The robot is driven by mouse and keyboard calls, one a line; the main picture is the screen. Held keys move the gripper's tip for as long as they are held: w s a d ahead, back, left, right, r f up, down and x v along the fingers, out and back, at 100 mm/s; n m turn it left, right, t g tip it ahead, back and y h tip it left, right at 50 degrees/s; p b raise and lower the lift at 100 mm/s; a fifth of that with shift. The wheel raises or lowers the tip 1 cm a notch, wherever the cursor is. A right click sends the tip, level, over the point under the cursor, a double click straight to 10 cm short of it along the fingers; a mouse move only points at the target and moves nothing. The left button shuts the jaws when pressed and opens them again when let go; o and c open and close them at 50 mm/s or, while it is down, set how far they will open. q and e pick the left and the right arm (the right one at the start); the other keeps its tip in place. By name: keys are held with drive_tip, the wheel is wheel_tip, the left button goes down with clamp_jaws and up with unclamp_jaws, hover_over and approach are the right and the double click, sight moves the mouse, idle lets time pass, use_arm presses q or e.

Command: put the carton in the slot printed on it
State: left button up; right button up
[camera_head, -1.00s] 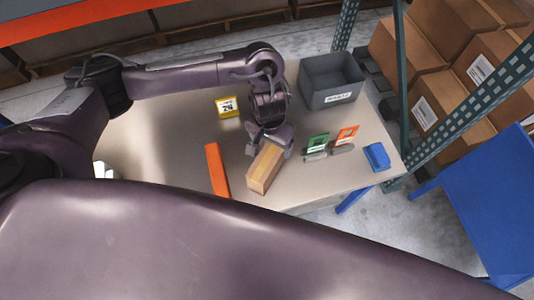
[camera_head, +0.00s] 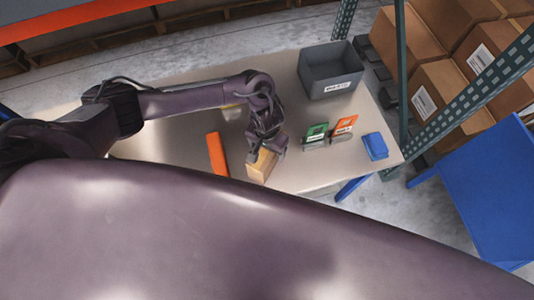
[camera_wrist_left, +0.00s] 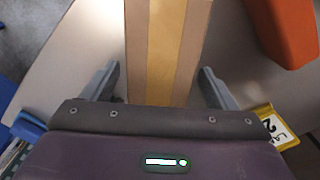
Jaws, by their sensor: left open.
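The carton (camera_head: 261,167) is a tan box with a lighter tape stripe, lying near the table's front edge in the head view. In the left wrist view the carton (camera_wrist_left: 165,45) runs between the two fingers of my left gripper (camera_wrist_left: 159,75). The fingers are open, one on each side, with a visible gap to each. In the head view my left gripper (camera_head: 266,147) is over the carton's far end and hides it. No print on the carton is readable. A green sign (camera_head: 317,131) and an orange sign (camera_head: 345,124) stand to the right. My right gripper is not in view.
An orange block (camera_head: 217,154) lies left of the carton. A grey bin (camera_head: 330,84) with a label stands at the back right, and a blue object (camera_head: 375,146) at the right edge. A yellow sign (camera_wrist_left: 281,131) shows in the left wrist view. The table's left part is clear.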

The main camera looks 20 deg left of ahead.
use_arm(q)
clamp_jaws()
idle(0.5)
drive_tip(key=shift+w+r, duration=0.1)
drive_tip(key=shift+r, duration=0.05)
